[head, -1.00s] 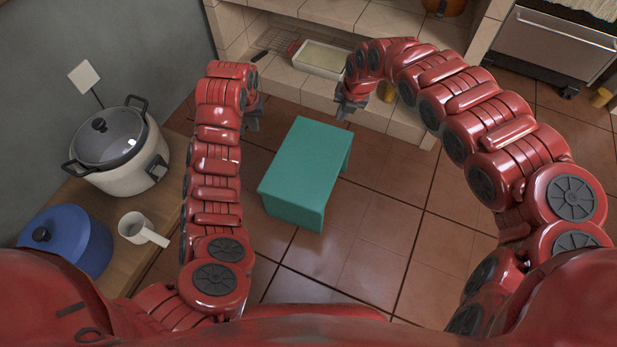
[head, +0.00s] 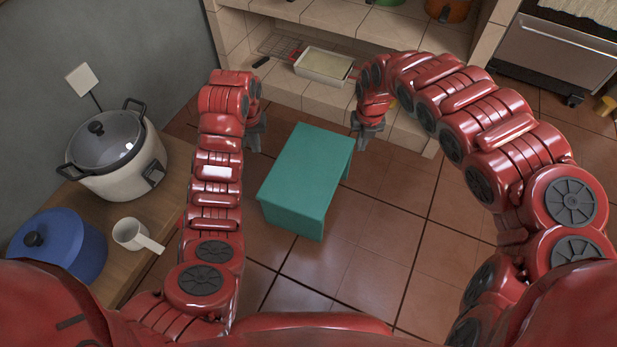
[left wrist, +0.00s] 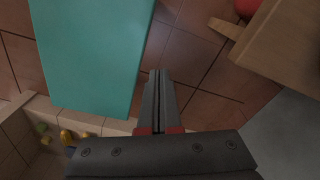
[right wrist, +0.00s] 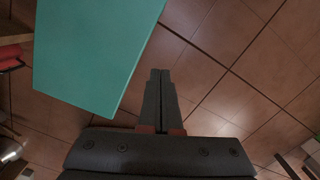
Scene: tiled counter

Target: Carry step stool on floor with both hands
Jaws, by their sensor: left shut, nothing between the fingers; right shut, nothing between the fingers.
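The teal step stool (head: 308,168) stands upright on the tiled floor between my two arms in the head view. Its top also fills the upper left of the left wrist view (left wrist: 92,50) and the upper left of the right wrist view (right wrist: 90,45). My left gripper (head: 254,146) points down at the stool's left side, apart from it. In the left wrist view its fingers (left wrist: 160,78) are closed together and empty. My right gripper (head: 368,145) points down at the stool's right side, also apart. In the right wrist view its fingers (right wrist: 160,76) are closed together and empty.
A tiled shelf unit (head: 285,90) with a white tray (head: 323,66) stands behind the stool. Floor in front of the stool is clear.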

